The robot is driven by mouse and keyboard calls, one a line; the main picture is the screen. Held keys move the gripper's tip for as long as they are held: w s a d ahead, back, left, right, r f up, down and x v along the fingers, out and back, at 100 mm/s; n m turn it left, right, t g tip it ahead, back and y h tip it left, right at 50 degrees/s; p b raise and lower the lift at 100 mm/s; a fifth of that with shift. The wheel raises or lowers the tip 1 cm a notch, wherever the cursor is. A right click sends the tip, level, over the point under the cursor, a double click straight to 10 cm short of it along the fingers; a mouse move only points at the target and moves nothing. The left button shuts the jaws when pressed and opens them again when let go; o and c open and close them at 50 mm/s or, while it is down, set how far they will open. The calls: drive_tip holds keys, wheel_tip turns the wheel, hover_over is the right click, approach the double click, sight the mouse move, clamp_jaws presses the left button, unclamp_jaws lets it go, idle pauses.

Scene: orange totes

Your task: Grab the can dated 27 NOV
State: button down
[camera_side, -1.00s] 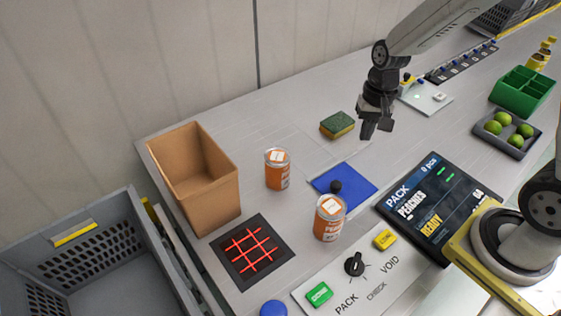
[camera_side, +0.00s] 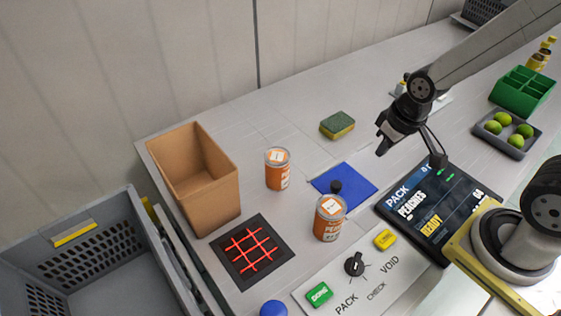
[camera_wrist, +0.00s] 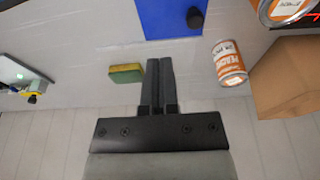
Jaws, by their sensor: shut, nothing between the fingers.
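Two orange-and-white cans stand upright on the grey table. One can (camera_side: 277,170) is near the cardboard box; the other can (camera_side: 329,220) is closer to the front, beside the blue mat. Both have white labels on their lids, but the print is too small to read, so I cannot tell which is dated 27 NOV. In the wrist view one can (camera_wrist: 229,62) shows its side label, and another can (camera_wrist: 285,10) is cut off at the top right. My gripper (camera_side: 381,144) is shut and empty above the table, right of the blue mat, apart from both cans. Its fingers also show in the wrist view (camera_wrist: 158,75).
A cardboard box (camera_side: 222,200) and grey crate (camera_side: 110,280) are at left. A blue mat (camera_side: 355,187) with a black knob, a sponge (camera_side: 338,125), a red-grid pad (camera_side: 223,258), a button panel (camera_side: 375,282) and a PEACHES screen (camera_side: 430,235) surround the cans.

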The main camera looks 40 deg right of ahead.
unclamp_jaws()
drive_tip(key=shift+a, duration=0.1)
drive_tip(key=n+g, duration=0.3)
drive_tip(key=n, duration=1)
approach(329, 205)
wheel_tip(329, 205, down, 5)
drive_tip(key=shift+s+f, duration=0.15)
drive_tip(key=shift+f, duration=0.05)
drive_tip(key=shift+f, duration=0.15)
drive_tip(key=shift+f, duration=1.2)
